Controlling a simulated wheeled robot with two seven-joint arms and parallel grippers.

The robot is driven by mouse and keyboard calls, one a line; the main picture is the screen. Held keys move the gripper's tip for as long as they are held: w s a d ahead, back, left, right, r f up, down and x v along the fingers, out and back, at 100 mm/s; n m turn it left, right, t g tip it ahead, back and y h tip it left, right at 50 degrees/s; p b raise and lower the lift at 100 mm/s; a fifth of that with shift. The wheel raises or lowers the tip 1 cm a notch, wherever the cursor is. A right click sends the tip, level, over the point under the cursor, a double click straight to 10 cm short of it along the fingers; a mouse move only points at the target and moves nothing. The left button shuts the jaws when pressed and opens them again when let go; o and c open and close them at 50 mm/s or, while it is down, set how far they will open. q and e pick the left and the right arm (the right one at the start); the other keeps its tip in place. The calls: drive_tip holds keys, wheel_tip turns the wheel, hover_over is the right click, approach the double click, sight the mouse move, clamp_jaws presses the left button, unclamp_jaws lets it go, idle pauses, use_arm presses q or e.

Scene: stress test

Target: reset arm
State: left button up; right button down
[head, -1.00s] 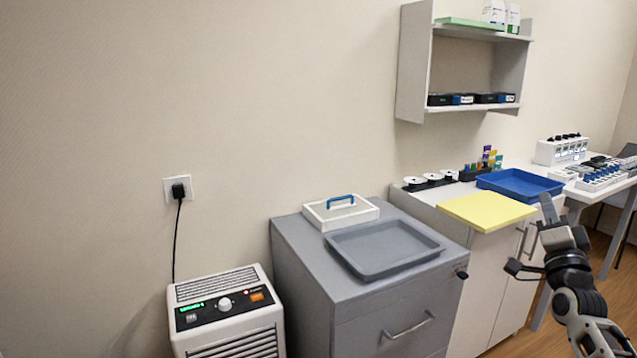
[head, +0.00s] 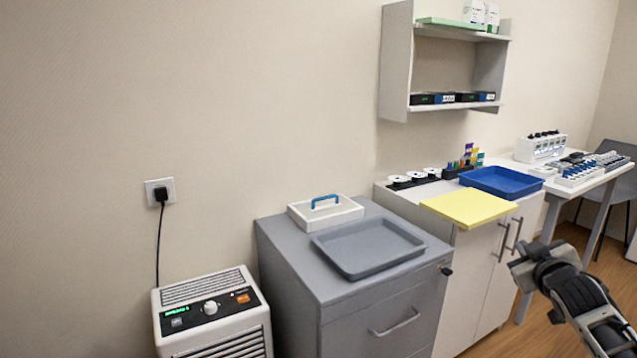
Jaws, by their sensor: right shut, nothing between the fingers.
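My right gripper (head: 526,268) is at the lower right of the head view, in front of the white cabinet and the bench beyond it. It is shut and holds nothing. Its arm comes in from the lower right corner. It is apart from every surface and object around it. My left gripper and left arm are out of view.
A grey drawer cabinet (head: 380,312) bears a grey tray (head: 368,246) and a white lidded box (head: 326,212). Beside it, a white cabinet (head: 470,290) bears a yellow mat (head: 468,207) and blue tray (head: 501,181). A heater (head: 212,312) stands left. Wooden floor shows at right.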

drive_tip(key=s+a+f+n+g+y, duration=0.1)
drive_tip(key=s+a+f+y, duration=0.2)
drive_tip(key=s+a+f, duration=0.5)
drive_tip(key=s+a+f+g+y, duration=0.2)
drive_tip(key=s+a+f, duration=0.3)
drive_tip(key=a+f, duration=0.55)
drive_tip(key=s+a+f+m+g+y+p, duration=0.1)
drive_tip(key=s+a, duration=0.5)
drive_tip(key=s, duration=0.4)
drive_tip(key=s+a+m+g+y, duration=0.1)
drive_tip(key=s+a, duration=0.6)
drive_tip(key=s, duration=0.3)
drive_tip(key=shift+f+y+p, duration=0.3)
drive_tip(key=shift+f+p, duration=0.05)
drive_tip(key=shift+p, duration=0.05)
drive_tip(key=shift+a, duration=0.1)
